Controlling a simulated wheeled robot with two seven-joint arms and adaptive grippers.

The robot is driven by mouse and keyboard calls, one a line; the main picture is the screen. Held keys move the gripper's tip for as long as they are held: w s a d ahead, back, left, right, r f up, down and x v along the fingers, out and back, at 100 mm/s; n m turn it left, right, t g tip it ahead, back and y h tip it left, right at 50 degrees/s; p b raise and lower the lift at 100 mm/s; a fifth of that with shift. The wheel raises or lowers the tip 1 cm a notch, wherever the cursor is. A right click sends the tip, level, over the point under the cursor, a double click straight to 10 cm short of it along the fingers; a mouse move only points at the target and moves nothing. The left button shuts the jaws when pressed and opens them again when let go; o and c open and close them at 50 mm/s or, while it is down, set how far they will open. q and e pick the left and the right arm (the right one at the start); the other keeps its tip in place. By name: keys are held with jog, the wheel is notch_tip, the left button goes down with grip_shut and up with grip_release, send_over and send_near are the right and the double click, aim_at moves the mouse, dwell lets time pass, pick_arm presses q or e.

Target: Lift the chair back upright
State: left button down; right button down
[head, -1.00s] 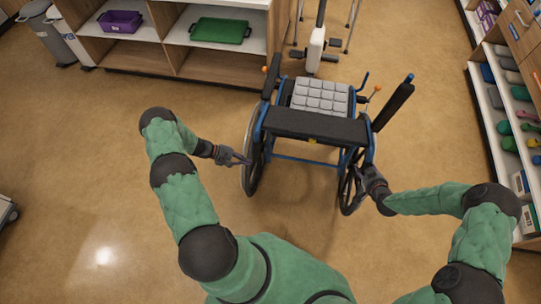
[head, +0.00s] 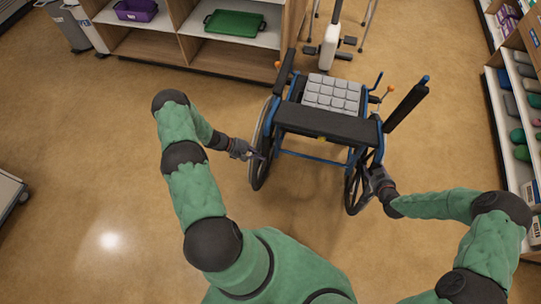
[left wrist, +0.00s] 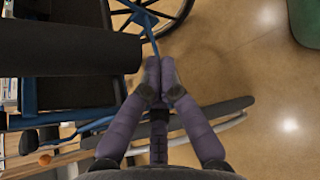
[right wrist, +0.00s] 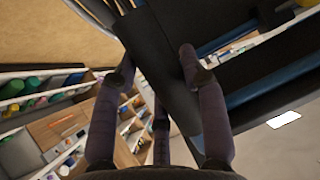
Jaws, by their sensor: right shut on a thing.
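The chair is a wheelchair with a blue frame, a grey padded cushion (head: 331,94) and a black bar-like pad (head: 328,124) across its near side. Its wheels (head: 259,150) stand on the floor on both sides. My left gripper (head: 252,152) is at the left wheel; in the left wrist view its fingertips (left wrist: 161,76) are close together by a thin blue tube (left wrist: 150,35), and whether they hold it is unclear. My right gripper (head: 376,178) is at the near right side of the frame. In the right wrist view its fingers (right wrist: 157,62) straddle a dark part of the wheelchair.
A low shelf unit (head: 240,58) with a green tray (head: 235,22) and a purple bin (head: 136,9) stands behind on the left. A stocked shelf (head: 510,140) runs along the right. A white-grey stand (head: 328,45) is behind the wheelchair.

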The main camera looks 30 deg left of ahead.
pick_arm(q)
jog(key=shift+r, duration=0.15)
pick_arm(e)
jog(key=shift+w+r, duration=0.1)
jog(key=shift+w, duration=0.05)
pick_arm(q)
jog(key=shift+s+d+r, duration=0.1)
jog(key=shift+s+r, duration=0.3)
jog(key=shift+r, duration=0.3)
pick_arm(e)
jog(key=shift+s, duration=0.2)
jog(key=c, duration=0.7)
grip_release()
jog(key=shift+a+f, duration=0.1)
jog(key=shift+f, duration=0.1)
pick_arm(q)
jog(key=shift+w+f, duration=0.1)
pick_arm(e)
jog(key=shift+o, duration=0.2)
jog(key=shift+r, duration=0.1)
